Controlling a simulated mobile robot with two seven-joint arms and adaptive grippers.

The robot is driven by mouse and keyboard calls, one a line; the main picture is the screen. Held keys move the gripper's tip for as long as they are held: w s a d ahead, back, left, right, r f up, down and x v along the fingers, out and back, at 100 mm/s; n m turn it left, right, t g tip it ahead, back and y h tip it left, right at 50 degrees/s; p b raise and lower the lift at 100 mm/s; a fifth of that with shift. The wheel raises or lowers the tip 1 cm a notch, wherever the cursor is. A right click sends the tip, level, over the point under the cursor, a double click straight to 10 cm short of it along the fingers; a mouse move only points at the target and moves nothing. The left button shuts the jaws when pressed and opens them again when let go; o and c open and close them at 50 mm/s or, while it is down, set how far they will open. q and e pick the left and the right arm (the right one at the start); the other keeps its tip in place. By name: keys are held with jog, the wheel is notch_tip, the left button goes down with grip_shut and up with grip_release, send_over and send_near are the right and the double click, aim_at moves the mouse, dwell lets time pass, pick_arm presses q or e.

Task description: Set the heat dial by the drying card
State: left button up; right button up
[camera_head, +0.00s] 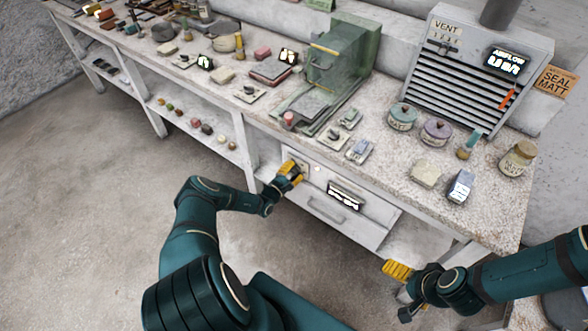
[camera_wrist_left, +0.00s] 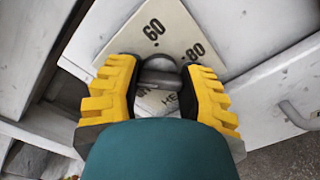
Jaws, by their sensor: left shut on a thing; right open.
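My left gripper (camera_head: 290,172) is at the left end of the white drawer front under the bench. In the left wrist view its yellow fingers (camera_wrist_left: 160,88) are shut on the grey heat dial knob (camera_wrist_left: 161,72). The pale dial plate (camera_wrist_left: 128,28) behind it shows 60 and 80; its lower lettering is partly hidden by the fingers. An orange card (camera_head: 555,81) reading SEAL MATT, with a small line above too small to read, is at the far right. I cannot tell whether it is the drying card. My right gripper (camera_head: 398,270) is open and empty below the bench's right end.
A dark display (camera_head: 345,196) is on the drawer front, beside a drawer handle (camera_head: 327,211). The speckled bench (camera_head: 390,165) holds a green box (camera_head: 343,55), lidded jars (camera_head: 402,116) and small blocks. A grey vent unit (camera_head: 475,75) stands behind. The floor in front is clear.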

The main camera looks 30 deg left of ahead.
pick_arm(q)
jog(key=shift+m, duration=0.3)
dwell(0.4)
jog(key=o, duration=1.2)
jog(key=s, duration=0.8)
jog(key=s+a, duration=0.1)
jog(key=s, duration=0.3)
